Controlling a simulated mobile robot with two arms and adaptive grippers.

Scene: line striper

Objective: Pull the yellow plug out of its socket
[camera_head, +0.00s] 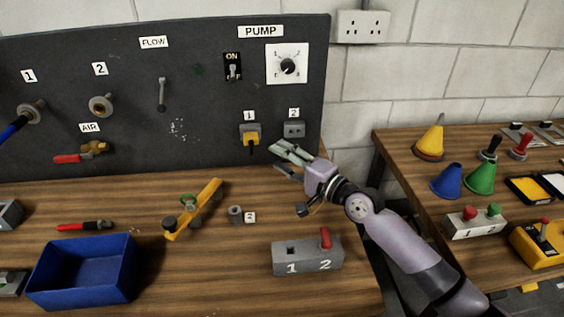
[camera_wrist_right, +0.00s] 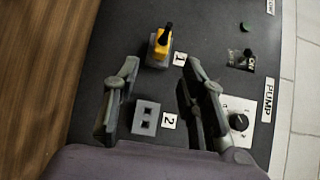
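The yellow plug (camera_head: 250,138) sits in the grey socket labelled 1 on the dark panel, with a black cord end pointing down. It also shows in the right wrist view (camera_wrist_right: 161,42), beyond my fingers. The empty grey socket labelled 2 (camera_head: 294,130) is to its right, and it appears between my fingers in the right wrist view (camera_wrist_right: 146,118). My right gripper (camera_head: 281,158) is open and empty, below and right of the yellow plug and apart from it. Its two fingers (camera_wrist_right: 157,90) are spread wide in the wrist view. My left gripper is not in view.
The dark panel (camera_head: 200,100) also carries a pump dial (camera_head: 287,66), an ON switch (camera_head: 233,68) and a flow lever (camera_head: 161,95). On the bench below are a yellow tool (camera_head: 193,210), a blue bin (camera_head: 82,270) and a grey block with a red peg (camera_head: 307,257).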

